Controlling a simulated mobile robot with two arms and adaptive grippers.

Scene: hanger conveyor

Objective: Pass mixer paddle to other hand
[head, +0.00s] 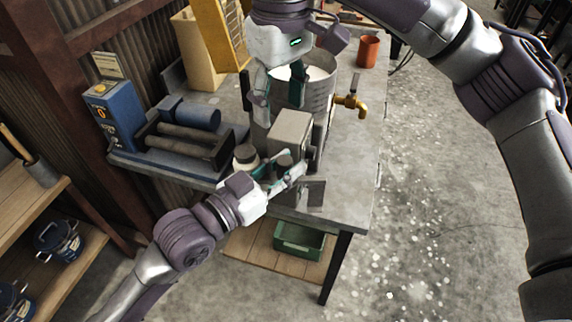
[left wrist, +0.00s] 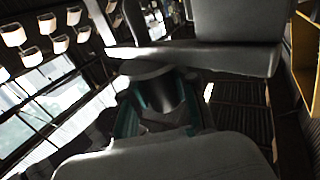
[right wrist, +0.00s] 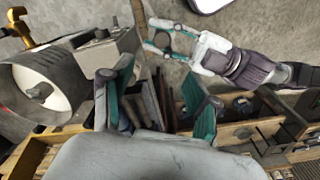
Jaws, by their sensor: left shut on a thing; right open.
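My left gripper (head: 288,168) is shut on a grey piece at the front edge of the bench, in front of a grey box (head: 291,131). I take this piece to be the mixer paddle (left wrist: 150,86); a dark grey round part of it shows between the teal fingers in the left wrist view. Its full shape is hard to make out. My right gripper (head: 281,88) is open and empty, pointing down, above and behind the left one near the metal bucket (head: 318,92). In the right wrist view, the left gripper (right wrist: 165,42) lies beyond the open right fingers (right wrist: 158,103).
A brass tap (head: 351,102) sticks out from the bucket's right side. An orange cup (head: 368,50) stands at the back of the bench. A blue box (head: 115,113) and a roller rack (head: 185,146) are at the left. The floor to the right is free.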

